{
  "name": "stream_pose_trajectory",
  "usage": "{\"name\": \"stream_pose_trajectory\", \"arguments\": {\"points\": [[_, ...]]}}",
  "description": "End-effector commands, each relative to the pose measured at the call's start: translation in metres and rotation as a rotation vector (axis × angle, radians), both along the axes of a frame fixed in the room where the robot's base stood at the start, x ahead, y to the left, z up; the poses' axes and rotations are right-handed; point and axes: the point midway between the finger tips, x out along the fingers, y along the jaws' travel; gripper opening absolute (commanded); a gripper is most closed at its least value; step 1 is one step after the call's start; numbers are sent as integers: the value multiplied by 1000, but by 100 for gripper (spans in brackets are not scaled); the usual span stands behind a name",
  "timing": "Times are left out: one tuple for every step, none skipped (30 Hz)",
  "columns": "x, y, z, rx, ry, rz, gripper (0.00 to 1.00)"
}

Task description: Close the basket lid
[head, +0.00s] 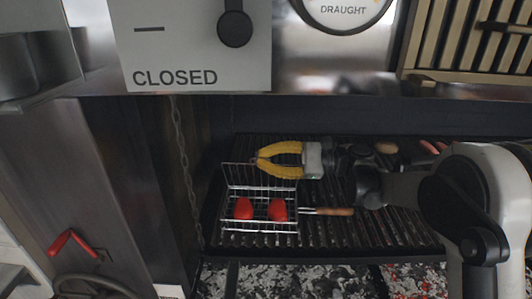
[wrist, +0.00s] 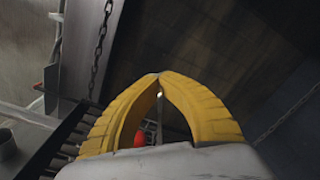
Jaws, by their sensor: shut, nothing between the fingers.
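The wire basket (head: 230,225) lies on the grill grate, with two red pieces (head: 243,208) in it and a wooden handle (head: 327,211) pointing right. Its wire lid (head: 240,176) stands raised at the back edge of the basket. My gripper (head: 259,158) has yellow fingers, is shut and empty, and is at the upper right part of the raised lid. I cannot tell whether it touches the lid. In the wrist view the fingertips (wrist: 159,75) meet, and one red piece (wrist: 139,139) shows between the fingers; the lid is mostly hidden there.
The grill grate (head: 345,235) lies above ash and embers (head: 300,280). A chain (head: 184,160) hangs on the left. A panel marked CLOSED (head: 175,50) and a draught gauge (head: 343,8) are above. More food (head: 386,147) lies at the back, partly behind my arm.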

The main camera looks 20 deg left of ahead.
Motion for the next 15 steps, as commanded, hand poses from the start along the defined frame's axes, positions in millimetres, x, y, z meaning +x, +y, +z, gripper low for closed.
{"name": "stream_pose_trajectory", "arguments": {"points": [[-7, -2, -6, 9, -42, 0, 0], [-11, -2, -8, 15, -70, 0, 0], [-17, -4, -12, 23, -107, 0, 0], [-20, -5, -14, 29, -135, 0, 0], [-24, -5, -17, 35, -163, 0, 0], [-29, -6, -20, 43, -199, 0, 0], [-33, -7, -23, 49, -228, 0, 0], [-36, -8, -26, 56, -256, 0, 0], [-41, -9, -30, 63, -292, 0, 0], [-44, -10, -34, 70, -321, 0, 0], [-48, -10, -37, 75, -348, 0, 0], [-52, -11, -41, 84, -385, 0, 0], [-54, -12, -45, 90, -413, 0, 0], [-57, -13, -49, 96, -441, 0, 0], [-61, -13, -54, 104, -478, 0, 0]]}}
